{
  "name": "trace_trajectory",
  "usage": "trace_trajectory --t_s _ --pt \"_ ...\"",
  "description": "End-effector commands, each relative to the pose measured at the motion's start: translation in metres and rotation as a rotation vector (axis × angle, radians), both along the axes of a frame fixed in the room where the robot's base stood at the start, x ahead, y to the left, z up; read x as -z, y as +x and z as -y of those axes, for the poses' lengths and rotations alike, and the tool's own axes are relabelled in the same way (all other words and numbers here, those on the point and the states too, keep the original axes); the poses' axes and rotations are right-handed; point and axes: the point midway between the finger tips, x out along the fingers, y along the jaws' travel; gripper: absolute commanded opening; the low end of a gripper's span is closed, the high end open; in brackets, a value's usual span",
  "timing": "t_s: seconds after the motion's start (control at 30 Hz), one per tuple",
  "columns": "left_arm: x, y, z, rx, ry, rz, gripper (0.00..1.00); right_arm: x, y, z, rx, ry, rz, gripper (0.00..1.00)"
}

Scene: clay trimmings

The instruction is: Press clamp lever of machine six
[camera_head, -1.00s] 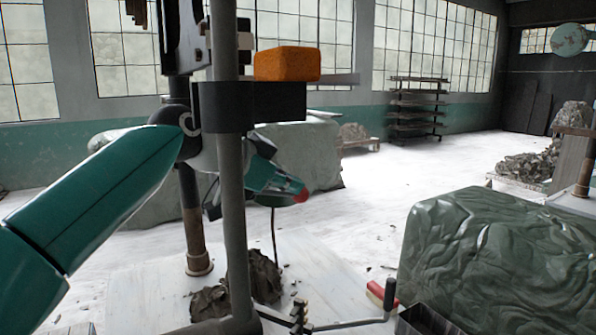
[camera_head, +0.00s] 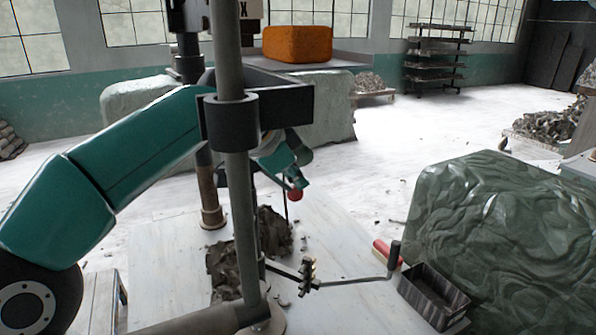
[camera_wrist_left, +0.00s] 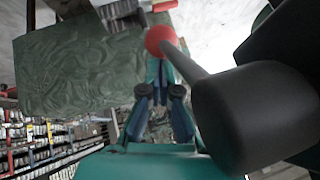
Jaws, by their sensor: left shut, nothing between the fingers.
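A red ball knob (camera_head: 296,195) shows behind the machine's grey post in the head view. In the left wrist view the red knob (camera_wrist_left: 160,40) tops a grey rod that runs to a thick dark cylinder; it looks like the clamp lever. My left gripper (camera_head: 290,178) is teal, comes in behind the post and points down at the knob. In the wrist view its shut, empty fingers (camera_wrist_left: 158,75) end right at the knob; I cannot tell whether they touch it. The post and bracket partly hide my wrist. My right gripper is out of view.
The grey post (camera_head: 234,170) and black bracket (camera_head: 262,108) stand in front of my left forearm. An orange block (camera_head: 297,44) sits above. Dark clay (camera_head: 235,268) lies below. A crank with black grip (camera_head: 394,254), a dark tray (camera_head: 433,295) and a green block (camera_head: 500,230) are to the right.

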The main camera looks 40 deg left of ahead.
Motion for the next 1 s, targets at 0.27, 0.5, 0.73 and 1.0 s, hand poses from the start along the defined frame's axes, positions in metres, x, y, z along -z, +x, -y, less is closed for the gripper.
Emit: trace_trajectory --t_s 0.27,0.5,0.73,1.0 --pt "0.0 0.0 0.0 -0.001 0.001 0.001 0.0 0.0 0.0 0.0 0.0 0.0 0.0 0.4" --pt "-0.009 -0.006 -0.001 -0.001 0.001 0.004 0.0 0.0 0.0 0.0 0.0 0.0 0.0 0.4" --pt "-0.037 -0.028 -0.003 -0.001 0.001 0.004 0.0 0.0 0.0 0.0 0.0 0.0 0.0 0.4" --pt "-0.057 -0.045 -0.004 0.0 0.0 0.0 0.0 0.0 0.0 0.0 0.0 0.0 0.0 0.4"
